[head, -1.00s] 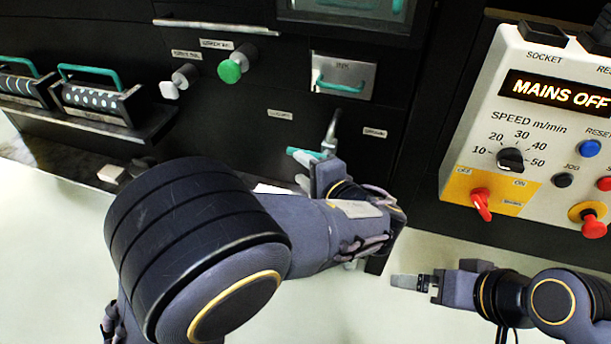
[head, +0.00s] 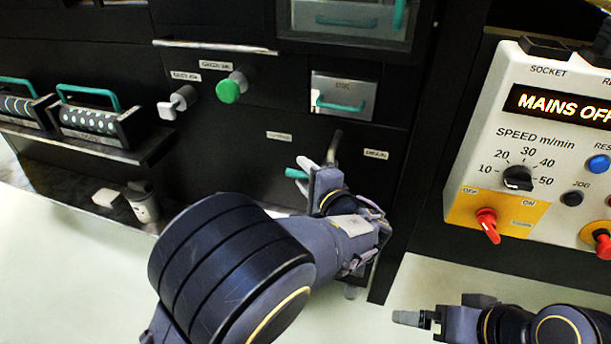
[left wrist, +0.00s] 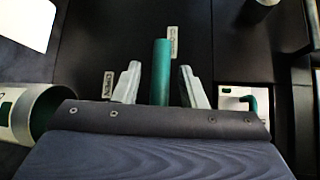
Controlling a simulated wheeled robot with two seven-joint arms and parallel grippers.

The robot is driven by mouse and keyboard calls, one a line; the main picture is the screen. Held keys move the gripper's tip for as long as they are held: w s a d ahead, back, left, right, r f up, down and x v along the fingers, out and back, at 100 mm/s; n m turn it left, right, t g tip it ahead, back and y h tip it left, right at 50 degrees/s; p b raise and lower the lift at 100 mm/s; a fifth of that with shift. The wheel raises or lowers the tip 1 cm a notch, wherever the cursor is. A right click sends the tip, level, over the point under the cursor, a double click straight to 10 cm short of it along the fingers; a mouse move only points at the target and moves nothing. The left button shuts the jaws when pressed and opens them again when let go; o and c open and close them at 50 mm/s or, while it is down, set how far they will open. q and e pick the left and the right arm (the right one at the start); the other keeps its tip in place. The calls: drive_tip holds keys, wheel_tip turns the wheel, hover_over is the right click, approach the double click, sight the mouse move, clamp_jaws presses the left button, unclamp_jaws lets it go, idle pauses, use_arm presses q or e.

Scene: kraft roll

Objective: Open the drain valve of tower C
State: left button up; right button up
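A teal lever (head: 297,174), which looks like the valve handle, sticks out at the lower front of the dark cabinet, near a label reading DRAIN (head: 375,154). My left gripper (head: 320,168) is at this lever. In the left wrist view, the teal lever (left wrist: 160,72) stands between its two grey fingers (left wrist: 160,88), with a gap on both sides, so the gripper is open around it. The valve body is hidden. My right gripper (head: 410,318) is low at the right, away from the cabinet; only one grey fingertip shows clearly.
A green knob (head: 230,88), a pale knob (head: 170,108) and a small INK drawer (head: 343,95) sit above. A shelf with teal-handled rollers (head: 95,122) is at left. A control panel (head: 540,140) reading MAINS OFF stands at right. A pale cup (head: 142,203) stands below the shelf.

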use_arm(q)
drive_tip(key=shift+c, duration=0.4)
clamp_jaws()
